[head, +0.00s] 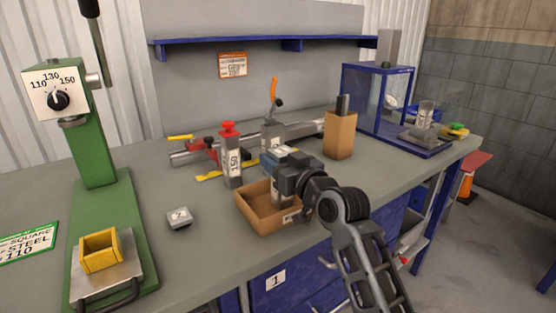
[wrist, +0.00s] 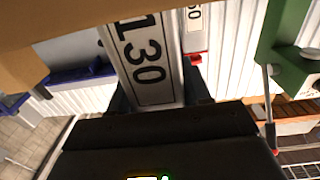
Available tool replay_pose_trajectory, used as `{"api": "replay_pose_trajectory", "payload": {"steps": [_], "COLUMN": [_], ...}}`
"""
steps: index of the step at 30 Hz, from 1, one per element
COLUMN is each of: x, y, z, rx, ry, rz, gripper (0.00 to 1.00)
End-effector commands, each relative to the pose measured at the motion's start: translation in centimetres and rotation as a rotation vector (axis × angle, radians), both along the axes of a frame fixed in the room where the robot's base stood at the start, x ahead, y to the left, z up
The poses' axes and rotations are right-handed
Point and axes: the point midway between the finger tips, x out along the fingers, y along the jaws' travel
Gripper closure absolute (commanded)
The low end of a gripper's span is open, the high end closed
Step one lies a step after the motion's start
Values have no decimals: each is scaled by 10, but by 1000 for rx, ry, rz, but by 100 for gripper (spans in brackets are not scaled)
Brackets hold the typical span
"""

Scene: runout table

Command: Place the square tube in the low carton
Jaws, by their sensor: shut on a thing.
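The square tube (wrist: 146,62) is grey with a white label reading 130. My gripper (wrist: 155,95) is shut on it, with a dark finger on either side in the wrist view. In the head view my gripper (head: 284,176) is over the right part of the low carton (head: 254,219), an open brown box near the table's front edge. The tube (head: 278,190) shows below the gripper, its lower part within the carton's outline. The carton's front wall and my gripper hide part of it. I cannot tell whether it touches the carton floor.
A grey tube marked 150 with a red top (head: 231,165) stands just behind the carton. A taller carton (head: 340,136) holding a dark piece stands behind right. A small grey block (head: 179,218) lies left. A green press (head: 110,230) with a yellow box is at far left.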

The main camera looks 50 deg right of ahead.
Motion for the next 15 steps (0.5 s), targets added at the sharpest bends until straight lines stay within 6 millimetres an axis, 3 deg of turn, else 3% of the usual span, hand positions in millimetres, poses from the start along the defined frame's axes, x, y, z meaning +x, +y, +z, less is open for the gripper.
{"api": "replay_pose_trajectory", "payload": {"steps": [8, 9, 15], "x": [0, 0, 0], "y": [0, 0, 0], "z": [-3, -4, -3], "rx": [-1, 0, 0], "ry": [-2, 0, 1], "rz": [0, 0, 0], "gripper": [88, 52, 33]}}
